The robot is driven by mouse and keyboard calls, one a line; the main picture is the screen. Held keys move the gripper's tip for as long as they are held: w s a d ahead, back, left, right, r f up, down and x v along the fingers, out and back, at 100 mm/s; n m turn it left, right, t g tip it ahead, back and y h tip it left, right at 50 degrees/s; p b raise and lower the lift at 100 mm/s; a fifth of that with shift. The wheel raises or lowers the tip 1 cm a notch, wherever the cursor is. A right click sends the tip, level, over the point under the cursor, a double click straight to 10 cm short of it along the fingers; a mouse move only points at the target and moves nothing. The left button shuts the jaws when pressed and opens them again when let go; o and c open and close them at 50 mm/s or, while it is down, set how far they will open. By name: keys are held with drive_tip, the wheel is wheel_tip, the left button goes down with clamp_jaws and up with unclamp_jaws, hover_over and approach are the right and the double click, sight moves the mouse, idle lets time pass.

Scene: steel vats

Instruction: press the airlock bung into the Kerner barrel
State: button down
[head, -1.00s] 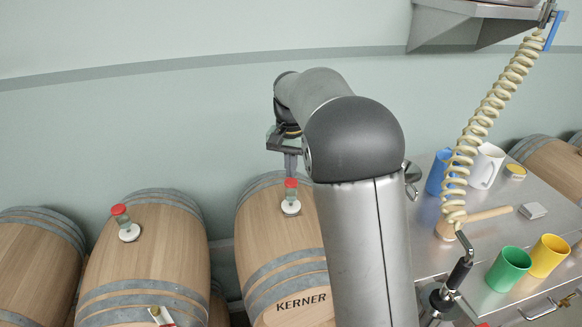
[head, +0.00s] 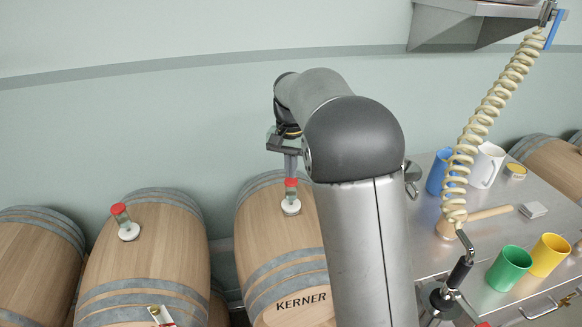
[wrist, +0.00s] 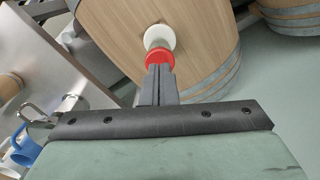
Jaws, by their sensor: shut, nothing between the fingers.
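The Kerner barrel (head: 262,222) lies on its side in the middle of the head view, its name printed on its head. The airlock bung (head: 291,198), a white stopper with a red cap, stands in the barrel's top. In the wrist view the bung's white collar (wrist: 160,37) meets the wood. My gripper (head: 290,170) is directly above the red cap, fingers closed together with nothing between them. In the wrist view the fingertips (wrist: 160,72) overlap the near edge of the cap and seem to touch it. How deep the bung sits is hard to tell.
A second barrel (head: 150,245) to the left carries a similar red-capped bung (head: 123,222). A steel table (head: 470,240) at right holds a blue mug, a white mug (head: 487,165), a green cup (head: 508,268), a yellow cup and a mallet (head: 490,213). A coiled hose (head: 490,110) hangs above it.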

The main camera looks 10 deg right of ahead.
drive_tip(key=shift+f+b, duration=0.5)
drive_tip(key=shift+f, duration=0.45)
idle(0.3)
wheel_tip(320, 180, up, 7)
drive_tip(key=p, duration=0.6)
drive_tip(key=shift+r, duration=0.1)
idle(0.3)
drive_tip(key=s+f+n+b, duration=0.1)
drive_tip(key=s+f+n, duration=0.1)
drive_tip(key=s, duration=1.4)
drive_tip(key=s+f+n+t+b, duration=0.1)
drive_tip(key=s+f+n, duration=0.2)
drive_tip(key=s, duration=1.4)
wheel_tip(320, 180, down, 2)
drive_tip(key=shift+f+n, duration=0.1)
drive_tip(key=shift+n, duration=0.2)
drive_tip(key=shift+s, duration=0.1)
